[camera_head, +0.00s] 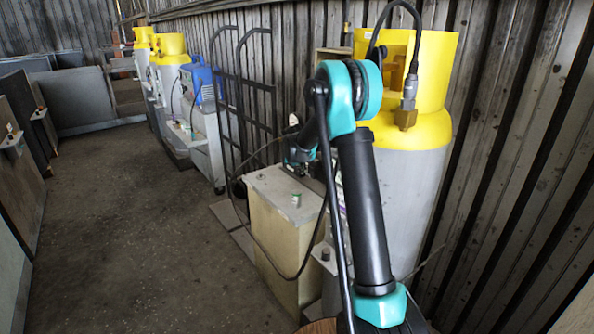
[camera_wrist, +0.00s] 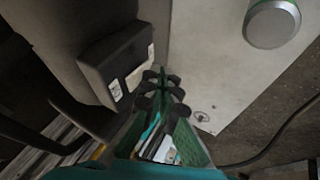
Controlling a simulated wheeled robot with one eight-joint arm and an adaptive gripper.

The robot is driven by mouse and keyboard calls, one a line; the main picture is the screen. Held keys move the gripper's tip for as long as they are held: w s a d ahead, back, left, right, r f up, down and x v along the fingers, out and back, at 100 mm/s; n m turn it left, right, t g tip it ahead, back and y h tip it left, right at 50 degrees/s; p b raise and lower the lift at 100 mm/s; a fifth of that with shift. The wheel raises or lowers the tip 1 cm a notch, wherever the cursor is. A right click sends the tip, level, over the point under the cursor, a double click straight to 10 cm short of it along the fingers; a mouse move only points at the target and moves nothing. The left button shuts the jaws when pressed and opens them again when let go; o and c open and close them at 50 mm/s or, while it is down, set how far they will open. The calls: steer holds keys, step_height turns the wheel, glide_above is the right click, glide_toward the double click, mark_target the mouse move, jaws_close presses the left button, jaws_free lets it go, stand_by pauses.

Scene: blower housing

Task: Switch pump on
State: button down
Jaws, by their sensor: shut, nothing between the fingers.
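A beige box (camera_head: 272,222) stands on the floor beside the large gas cylinder in the head view. A small round knob (camera_head: 296,199) sits on its top. In the wrist view a pale top surface (camera_wrist: 215,75) carries a round grey knob with a green rim (camera_wrist: 272,24) at the upper right. A dark housing (camera_wrist: 118,62) with a pale label or switch plate (camera_wrist: 139,76) is at the left. My gripper (camera_wrist: 160,82) is shut and empty, its tips close to the dark housing's right side in the picture. I cannot tell whether they touch. In the head view my arm mostly hides the gripper.
A grey cylinder with a yellow collar (camera_head: 408,130) stands behind my arm. A dark hose (camera_head: 250,238) loops in front of the beige box. A hand truck (camera_head: 243,110) leans along the wall. A blue unit (camera_head: 203,82) sits on a cart farther back. The floor (camera_head: 130,230) at left is clear.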

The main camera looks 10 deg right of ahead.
steer(key=shift+w+d, duration=0.1)
steer(key=shift+d, duration=0.15)
steer(key=shift+w+d+f, duration=0.15)
steer(key=shift+d, duration=0.05)
stand_by(0.4)
steer(key=shift+r, duration=0.8)
steer(key=s+a+r, duration=0.5)
steer(key=s+r, duration=0.2)
steer(key=r, duration=0.1)
steer(key=shift+s+a+r, duration=0.15)
steer(key=shift+a+r, duration=0.15)
steer(key=shift+r, duration=0.05)
